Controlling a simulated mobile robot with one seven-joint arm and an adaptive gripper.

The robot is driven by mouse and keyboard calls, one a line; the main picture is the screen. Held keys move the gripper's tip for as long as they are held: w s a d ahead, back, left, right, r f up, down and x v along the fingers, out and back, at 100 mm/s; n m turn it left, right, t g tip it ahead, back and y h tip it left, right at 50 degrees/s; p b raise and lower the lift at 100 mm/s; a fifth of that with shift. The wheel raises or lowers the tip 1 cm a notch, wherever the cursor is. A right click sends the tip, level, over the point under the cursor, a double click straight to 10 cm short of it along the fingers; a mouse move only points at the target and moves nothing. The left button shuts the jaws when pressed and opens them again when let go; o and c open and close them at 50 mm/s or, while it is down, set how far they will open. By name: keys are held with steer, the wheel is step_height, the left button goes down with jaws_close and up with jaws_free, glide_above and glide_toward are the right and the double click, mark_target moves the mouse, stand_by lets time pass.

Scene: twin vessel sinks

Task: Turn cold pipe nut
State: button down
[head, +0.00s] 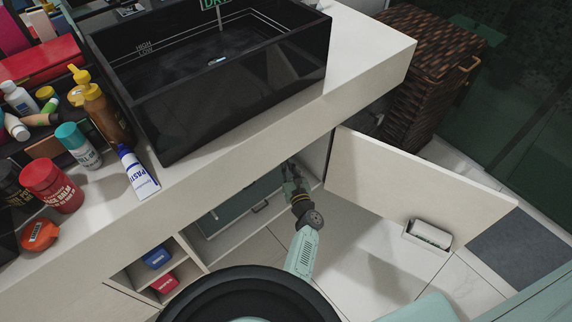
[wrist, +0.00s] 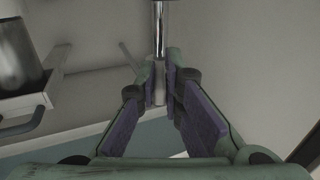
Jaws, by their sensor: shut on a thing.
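My gripper (head: 292,172) reaches into the open cabinet under the black sink (head: 235,105), and the counter edge hides part of its tips in the head view. In the wrist view my gripper (wrist: 160,76) has its purple-padded fingers closed on a small pale nut (wrist: 158,88). The nut is in line with a shiny chrome pipe (wrist: 158,28) that runs up from between the fingertips. The fingers hide the nut's sides. The nut and pipe do not show in the head view. Whether this is the cold side cannot be told.
An open cabinet door (head: 410,185) stands to the right of my arm. A dark handled object (wrist: 22,100) lies left of the fingers. Bottles and jars crowd the counter (head: 215,190), with a paste tube (head: 138,172) near its edge. A wicker basket (head: 425,60) stands behind the door.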

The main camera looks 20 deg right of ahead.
steer(key=n+y+b, duration=0.1)
steer(key=y, duration=0.1)
steer(key=d+n+y+b, duration=0.1)
steer(key=n+y, duration=0.1)
steer(key=d+n+g+y+b, duration=0.1)
steer(key=y, duration=0.2)
steer(key=shift+w+r+n+b, duration=0.1)
steer(key=shift+w+n+b, duration=0.1)
steer(key=shift+n+b, duration=0.15)
steer(key=c, duration=1.7)
jaws_free()
steer(key=v, duration=1.2)
steer(key=shift+d, duration=0.1)
